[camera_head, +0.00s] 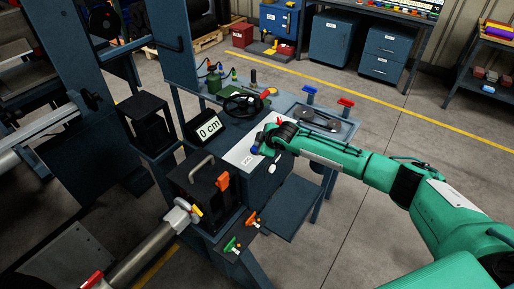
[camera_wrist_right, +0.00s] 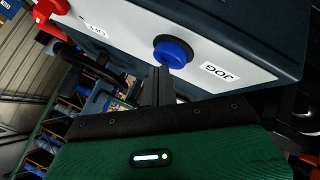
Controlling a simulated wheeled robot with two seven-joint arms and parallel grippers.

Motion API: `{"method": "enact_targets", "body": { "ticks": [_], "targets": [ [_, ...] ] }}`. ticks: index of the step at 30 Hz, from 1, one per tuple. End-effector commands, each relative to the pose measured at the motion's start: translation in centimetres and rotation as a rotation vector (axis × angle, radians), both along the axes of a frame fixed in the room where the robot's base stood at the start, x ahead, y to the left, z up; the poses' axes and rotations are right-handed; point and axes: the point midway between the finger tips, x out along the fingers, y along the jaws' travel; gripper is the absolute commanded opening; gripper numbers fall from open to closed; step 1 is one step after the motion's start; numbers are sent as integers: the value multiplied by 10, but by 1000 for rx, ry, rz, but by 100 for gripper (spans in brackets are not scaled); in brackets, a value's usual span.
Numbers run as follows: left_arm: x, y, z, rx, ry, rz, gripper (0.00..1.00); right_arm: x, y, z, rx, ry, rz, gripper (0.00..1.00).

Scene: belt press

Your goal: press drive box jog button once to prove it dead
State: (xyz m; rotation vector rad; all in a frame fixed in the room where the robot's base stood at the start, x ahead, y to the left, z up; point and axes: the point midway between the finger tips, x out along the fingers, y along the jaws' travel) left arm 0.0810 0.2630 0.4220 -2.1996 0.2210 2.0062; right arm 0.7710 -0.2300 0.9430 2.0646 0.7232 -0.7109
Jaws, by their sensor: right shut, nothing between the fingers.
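The blue round jog button (camera_wrist_right: 172,52) sits in a black ring on the pale panel (camera_wrist_right: 225,62) of the drive box, beside a JOG label (camera_wrist_right: 216,72). In the head view the button (camera_head: 255,150) shows at the panel's near end. My right gripper (camera_wrist_right: 158,72) is shut and empty, its fingertips at the button's lower edge in the wrist view. I cannot tell whether they touch it. In the head view this gripper (camera_head: 266,141) is over the panel, beside the button, partly hidden by its own wrist. My left gripper is not in view.
A red control (camera_wrist_right: 50,8) is further along the panel. A black handwheel (camera_head: 243,105) and a "0 cm" display (camera_head: 209,129) stand behind the gripper. A black handled box (camera_head: 196,183) is left of it.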

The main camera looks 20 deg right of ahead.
Motion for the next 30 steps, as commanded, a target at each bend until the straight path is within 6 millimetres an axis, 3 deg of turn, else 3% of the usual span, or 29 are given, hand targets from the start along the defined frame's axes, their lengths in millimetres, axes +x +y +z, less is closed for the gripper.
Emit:
{"method": "enact_targets", "body": {
  "ticks": [30],
  "targets": [
    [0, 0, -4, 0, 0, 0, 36, -1, 0, -10, -1, 3, 0, 0]
  ]
}}
